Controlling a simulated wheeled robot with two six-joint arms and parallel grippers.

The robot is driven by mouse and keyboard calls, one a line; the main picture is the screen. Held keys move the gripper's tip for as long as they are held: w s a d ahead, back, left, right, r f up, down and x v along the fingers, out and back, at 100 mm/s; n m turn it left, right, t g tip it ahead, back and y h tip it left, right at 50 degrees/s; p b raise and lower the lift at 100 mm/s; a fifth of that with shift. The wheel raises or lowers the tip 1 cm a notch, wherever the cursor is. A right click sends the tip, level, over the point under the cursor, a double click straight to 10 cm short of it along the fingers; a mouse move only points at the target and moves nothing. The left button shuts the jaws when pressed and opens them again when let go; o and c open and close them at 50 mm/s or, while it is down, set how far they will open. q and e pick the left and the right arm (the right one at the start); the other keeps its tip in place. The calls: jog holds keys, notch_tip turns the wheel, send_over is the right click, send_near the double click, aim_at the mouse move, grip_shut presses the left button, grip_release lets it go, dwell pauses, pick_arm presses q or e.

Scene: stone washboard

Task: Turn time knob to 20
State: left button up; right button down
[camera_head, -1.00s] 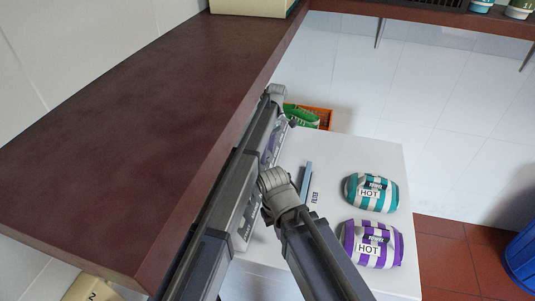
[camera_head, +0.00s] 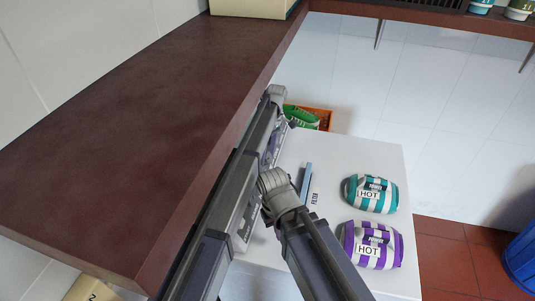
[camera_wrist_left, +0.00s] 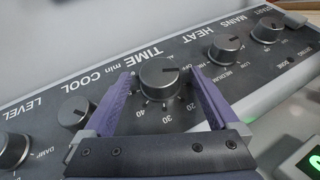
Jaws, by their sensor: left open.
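The time knob (camera_wrist_left: 159,77) is a round dark knob on a grey control panel (camera_wrist_left: 60,95), shown upside down in the left wrist view under the words TIME min. Its dark mark points right, close to a label that looks like OFF. The numbers 20, 30 and 40 lie along its lower side. My left gripper (camera_wrist_left: 158,86) has its two purple fingers apart, one on each side of the knob. I cannot tell whether either finger touches it. In the head view my left arm hides most of the panel. My right gripper is not in view.
The heat knob (camera_wrist_left: 224,50) and cool knob (camera_wrist_left: 75,112) sit on either side along the panel. A brown shelf (camera_head: 130,120) stands left of my arm. A teal HOT pack (camera_head: 371,193) and a purple one (camera_head: 371,245) lie on the white top (camera_head: 320,150).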

pick_arm(q)
jog(key=p+v, duration=0.7)
jog(key=shift+r, duration=0.3)
